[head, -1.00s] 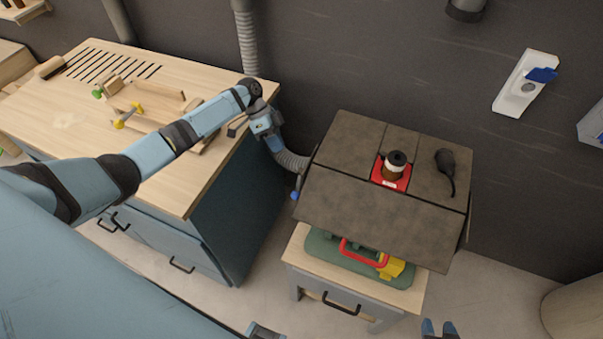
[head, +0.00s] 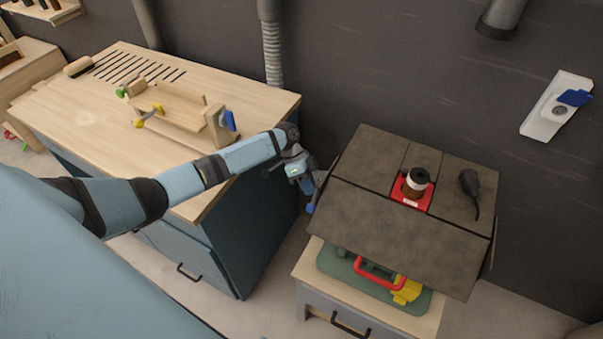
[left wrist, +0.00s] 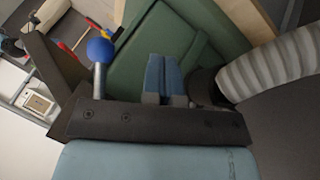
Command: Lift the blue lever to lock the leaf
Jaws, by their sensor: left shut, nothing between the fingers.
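The dark brown table's front leaf (head: 400,235) slopes down toward the front. The blue lever's round knob (head: 310,208) shows at the table's left side in the head view. In the left wrist view the blue ball knob (left wrist: 100,49) sits on a short metal stem, left of my fingers. My left gripper (head: 307,186) is just above the knob in the head view, beside the table's left edge. In the left wrist view its fingers (left wrist: 163,75) are together and empty, apart from the ball in the picture. The lever's base is hidden. My right gripper is out of view.
A wooden workbench (head: 90,115) with blocks and clamps stands at the left. A red holder (head: 408,192) with a jar and a dark bulb (head: 470,183) are on the tabletop. A green tray (head: 345,268) lies below the leaf. A ribbed hose (left wrist: 275,72) is close right of my fingers.

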